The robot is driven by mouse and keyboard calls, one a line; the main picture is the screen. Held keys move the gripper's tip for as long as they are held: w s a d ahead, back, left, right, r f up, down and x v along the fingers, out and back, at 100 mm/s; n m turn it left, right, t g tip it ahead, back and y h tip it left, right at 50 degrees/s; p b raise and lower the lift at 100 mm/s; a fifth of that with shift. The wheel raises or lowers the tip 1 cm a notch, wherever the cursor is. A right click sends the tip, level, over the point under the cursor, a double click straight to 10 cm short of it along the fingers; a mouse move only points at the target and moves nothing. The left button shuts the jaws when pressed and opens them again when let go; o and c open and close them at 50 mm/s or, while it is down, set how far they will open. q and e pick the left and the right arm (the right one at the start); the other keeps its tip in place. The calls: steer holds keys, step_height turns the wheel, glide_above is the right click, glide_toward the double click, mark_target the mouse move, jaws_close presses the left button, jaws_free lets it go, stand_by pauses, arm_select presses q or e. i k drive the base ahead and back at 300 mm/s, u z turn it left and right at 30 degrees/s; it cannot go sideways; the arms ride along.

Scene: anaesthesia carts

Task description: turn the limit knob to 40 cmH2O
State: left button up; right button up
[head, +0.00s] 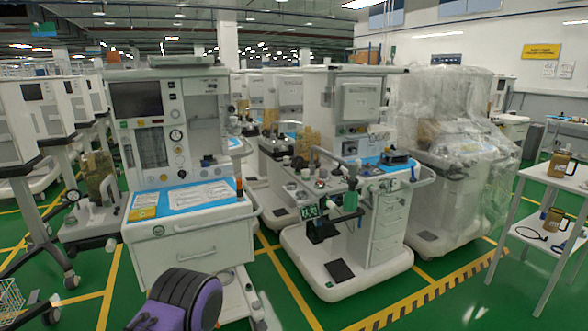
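Two uncovered anaesthesia carts stand in front of me. The left cart (185,255) has a dark screen (136,99), a round gauge (176,135) and small knobs below the gauge on its front column. The middle cart (388,225) faces partly sideways and carries several small knobs and fittings, with a green part (350,201) low on its near side. I cannot tell which knob is the limit knob. Its markings are too small to read. Neither of my grippers shows in the head view.
A cart wrapped in clear plastic (440,110) stands at the right. A white shelf table (555,183) with brown jugs is at the far right. More carts stand at the left and behind. Green floor with yellow lines is open in front of the middle cart.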

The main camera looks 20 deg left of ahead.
mark_target(322, 172)
steer(key=u, duration=0.85)
steer(key=i, duration=1.5)
steer(key=z, duration=0.3)
